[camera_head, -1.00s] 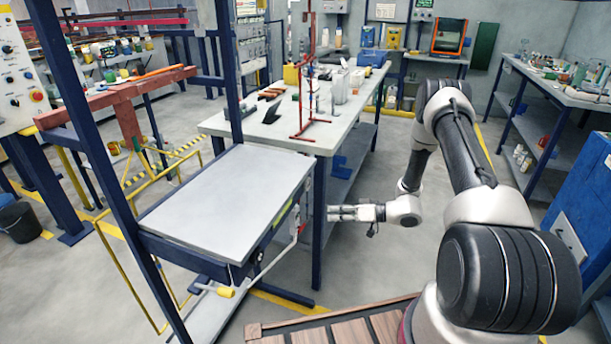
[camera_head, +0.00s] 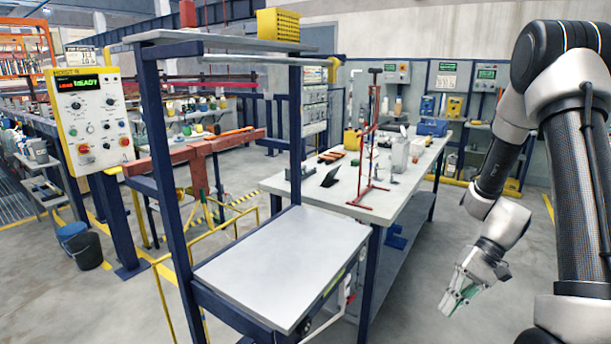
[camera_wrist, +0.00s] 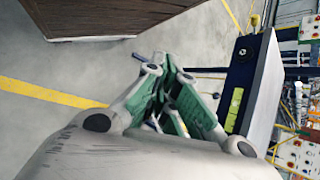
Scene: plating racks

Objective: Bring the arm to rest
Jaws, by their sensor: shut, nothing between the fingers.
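My gripper (camera_head: 457,300) hangs at the end of my arm on the right side of the head view, pointing down and to the left over bare floor. It is empty, and its fingers are together. The wrist view shows its green-padded fingers (camera_wrist: 168,98) close up, with nothing between them. It is apart from the grey-topped cart (camera_head: 285,258) and the white workbench (camera_head: 335,196), which stand to its left in the head view.
A red stand (camera_head: 368,150) and small items are on the workbench. A control panel (camera_head: 95,115) reading READY stands at left, with buckets (camera_head: 85,248) below. In the wrist view, a wooden-sided box (camera_wrist: 100,15) and the cart's edge (camera_wrist: 262,85) flank the gripper. Floor beneath is clear.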

